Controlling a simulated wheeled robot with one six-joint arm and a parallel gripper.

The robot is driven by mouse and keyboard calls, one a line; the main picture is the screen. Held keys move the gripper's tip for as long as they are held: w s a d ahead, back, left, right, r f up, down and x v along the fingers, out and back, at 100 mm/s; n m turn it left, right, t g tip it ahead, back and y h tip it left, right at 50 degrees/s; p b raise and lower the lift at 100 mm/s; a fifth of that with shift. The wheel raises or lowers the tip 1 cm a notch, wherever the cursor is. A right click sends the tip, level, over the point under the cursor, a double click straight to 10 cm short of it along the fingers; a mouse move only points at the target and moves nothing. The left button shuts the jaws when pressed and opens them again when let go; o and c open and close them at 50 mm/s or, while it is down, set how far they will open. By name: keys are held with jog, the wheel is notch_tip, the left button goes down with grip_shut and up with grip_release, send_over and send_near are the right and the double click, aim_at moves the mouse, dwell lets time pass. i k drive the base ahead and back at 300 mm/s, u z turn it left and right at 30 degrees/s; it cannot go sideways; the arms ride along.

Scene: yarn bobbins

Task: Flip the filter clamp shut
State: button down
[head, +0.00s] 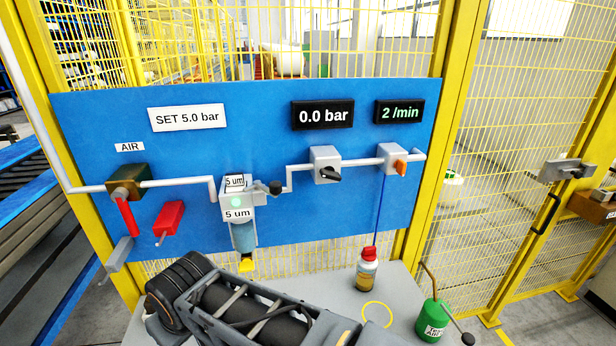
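The filter (238,206) is a pale block on the blue panel, with "5 um" labels and a small green light on its front. A bluish bowl (244,237) hangs below it, with a yellow piece (247,265) at the bottom. A short grey lever with a dark round knob (275,188) sticks out from the filter's right side. It looks like the clamp and stands out to the side, though its exact position is hard to tell. My arm crosses the bottom of the head view, below the filter. My gripper's fingertips are not in view.
The blue panel (80,130) carries a red-handled air valve (126,212), a red lockout piece (168,222), a black-knobbed regulator (326,170) and an orange-knobbed unit (396,162). A red-capped bottle (367,275) and green oil can (431,318) stand on the grey bench (325,285).

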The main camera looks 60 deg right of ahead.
aim_at(275, 189)
jog(key=z, duration=1.7)
jog(key=k, duration=0.1)
jog(key=u, duration=0.15)
